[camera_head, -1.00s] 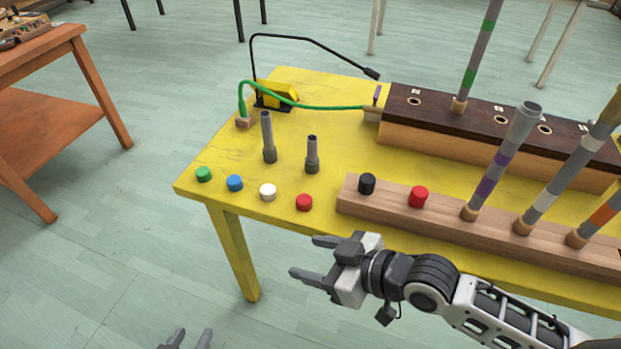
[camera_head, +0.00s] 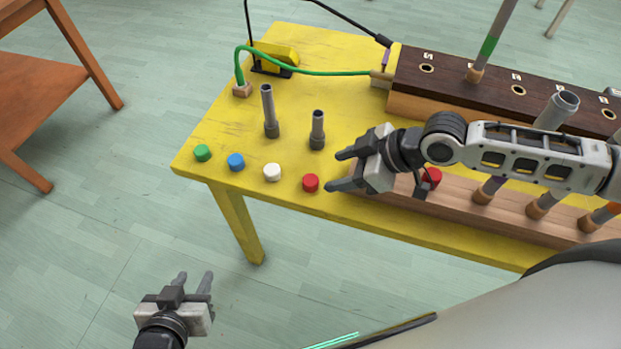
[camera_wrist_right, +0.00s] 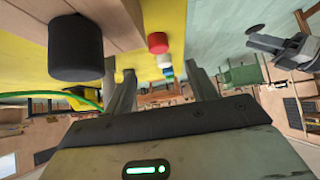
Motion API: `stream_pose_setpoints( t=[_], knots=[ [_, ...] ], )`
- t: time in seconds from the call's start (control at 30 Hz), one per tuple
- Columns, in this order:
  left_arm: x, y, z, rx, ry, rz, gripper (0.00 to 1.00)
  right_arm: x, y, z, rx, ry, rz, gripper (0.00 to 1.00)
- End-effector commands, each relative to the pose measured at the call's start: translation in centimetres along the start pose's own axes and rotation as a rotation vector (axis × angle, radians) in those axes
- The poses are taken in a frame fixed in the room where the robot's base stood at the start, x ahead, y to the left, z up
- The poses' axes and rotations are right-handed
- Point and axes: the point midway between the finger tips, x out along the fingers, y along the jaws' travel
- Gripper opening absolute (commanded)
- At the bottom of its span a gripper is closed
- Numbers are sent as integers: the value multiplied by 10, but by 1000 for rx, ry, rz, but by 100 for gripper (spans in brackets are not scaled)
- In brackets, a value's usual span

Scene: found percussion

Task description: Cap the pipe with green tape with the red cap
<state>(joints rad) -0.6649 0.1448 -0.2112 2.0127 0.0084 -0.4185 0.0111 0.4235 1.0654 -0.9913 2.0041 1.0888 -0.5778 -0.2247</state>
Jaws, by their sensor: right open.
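The pipe with green tape (camera_head: 489,45) stands upright in a hole of the dark-topped wooden block (camera_head: 460,84); its top is cut off by the picture edge. A red cap (camera_head: 310,183) lies on the yellow table near its front edge and also shows in the right wrist view (camera_wrist_right: 158,42). My left gripper (camera_head: 194,280) is open and empty, low beside the table.
White (camera_head: 272,172), blue (camera_head: 236,162) and green (camera_head: 202,153) caps line the front edge. Two short grey pipes (camera_head: 268,110) (camera_head: 317,130) stand behind them. A black cap (camera_wrist_right: 75,47) is close to my right gripper. Several taped pipes stand in the rail (camera_head: 515,207). A green cable (camera_head: 310,74) crosses behind.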

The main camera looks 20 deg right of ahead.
Motion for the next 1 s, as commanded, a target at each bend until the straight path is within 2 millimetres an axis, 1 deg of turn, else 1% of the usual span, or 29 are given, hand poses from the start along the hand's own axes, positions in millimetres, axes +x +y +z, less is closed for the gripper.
stream_pose_setpoints(
  t=[0.03,0.1,0.27,0.33,0.5,0.6,0.7,0.9,0.93,0.97,1.0],
  knots=[
    [0,0,0,-1,0,0,36,9,0,-1,3,2,-2,57],
    [0,0,-1,-1,1,0,36,17,0,-1,1,2,0,57],
    [-1,0,-1,-1,2,0,36,26,0,0,1,1,0,57],
    [-1,0,-3,-1,2,0,36,33,0,1,1,0,-1,57],
    [-2,0,-7,0,8,-2,36,60,0,3,2,2,-1,57],
    [-1,-1,-9,0,12,-3,36,71,0,4,0,1,1,57],
    [0,-2,-10,1,16,-4,36,76,0,4,0,0,1,57],
    [0,-2,-10,1,15,-4,36,76,0,5,0,0,1,57],
    [0,-2,-10,1,15,-4,36,76,0,5,0,0,1,51],
    [0,-2,-10,1,15,-4,36,76,0,5,0,0,1,43],
    [0,-2,-10,1,15,-4,36,76,0,5,0,0,1,32]
  ],
)
